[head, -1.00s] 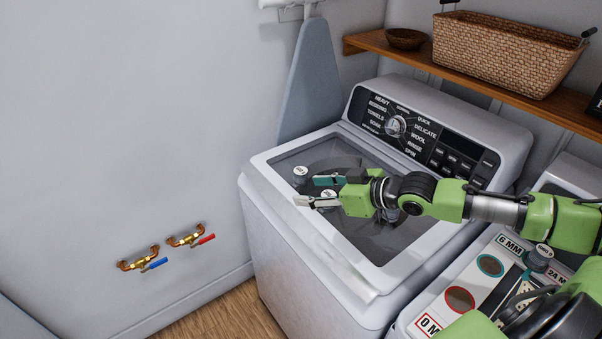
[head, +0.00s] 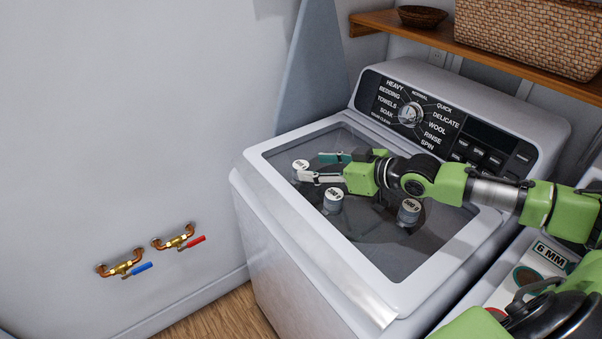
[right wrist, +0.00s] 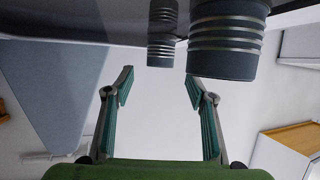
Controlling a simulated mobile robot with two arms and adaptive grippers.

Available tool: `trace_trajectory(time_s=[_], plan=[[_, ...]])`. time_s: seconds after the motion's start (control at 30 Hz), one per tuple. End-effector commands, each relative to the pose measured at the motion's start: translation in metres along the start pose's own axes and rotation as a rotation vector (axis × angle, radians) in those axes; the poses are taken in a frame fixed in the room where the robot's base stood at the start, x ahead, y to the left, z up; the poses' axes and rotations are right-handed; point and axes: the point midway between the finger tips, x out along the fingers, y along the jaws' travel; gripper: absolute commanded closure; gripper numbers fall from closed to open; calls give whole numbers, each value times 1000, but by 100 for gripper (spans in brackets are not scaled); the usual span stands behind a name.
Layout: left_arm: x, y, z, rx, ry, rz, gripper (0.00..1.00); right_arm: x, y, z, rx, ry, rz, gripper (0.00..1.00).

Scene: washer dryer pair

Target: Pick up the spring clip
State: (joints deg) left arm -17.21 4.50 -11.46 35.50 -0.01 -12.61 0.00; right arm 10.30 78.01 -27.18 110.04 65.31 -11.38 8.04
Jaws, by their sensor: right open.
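I cannot make out a spring clip in either view. My right gripper (head: 320,167) is open and empty over the left part of the washer's glass lid (head: 372,258). Its fingertips are close to a grey weight (head: 300,166) near the lid's left corner. A second weight, marked 500 g (head: 333,203), stands just in front of the gripper. In the right wrist view the gripper (right wrist: 158,84) has its fingers spread with nothing between them. Two ribbed weights (right wrist: 228,40) (right wrist: 162,30) show beyond the fingertips. My left gripper is not in view.
A third weight (head: 409,212) stands under my right forearm. The control panel (head: 440,125) rises behind the lid. A shelf (head: 480,52) holds a wicker basket (head: 528,38). A second machine (head: 530,272) stands at the right. The lid's front is clear.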

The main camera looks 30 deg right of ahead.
Motion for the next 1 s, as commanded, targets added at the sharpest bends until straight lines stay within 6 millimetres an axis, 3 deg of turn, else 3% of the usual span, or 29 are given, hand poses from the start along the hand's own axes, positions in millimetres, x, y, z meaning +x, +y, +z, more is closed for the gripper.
trace_trajectory(time_s=[0.27, 0.63, 0.97, 1.0], plan=[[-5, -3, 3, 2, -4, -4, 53, 13, -1, -2, 2, 2, -3, 49], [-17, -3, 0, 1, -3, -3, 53, 54, 0, -2, 1, 0, -3, 49], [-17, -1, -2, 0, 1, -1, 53, 59, 0, 0, -1, -1, -3, 49], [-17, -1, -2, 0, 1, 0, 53, 59, 0, 0, -1, -1, -3, 57]])
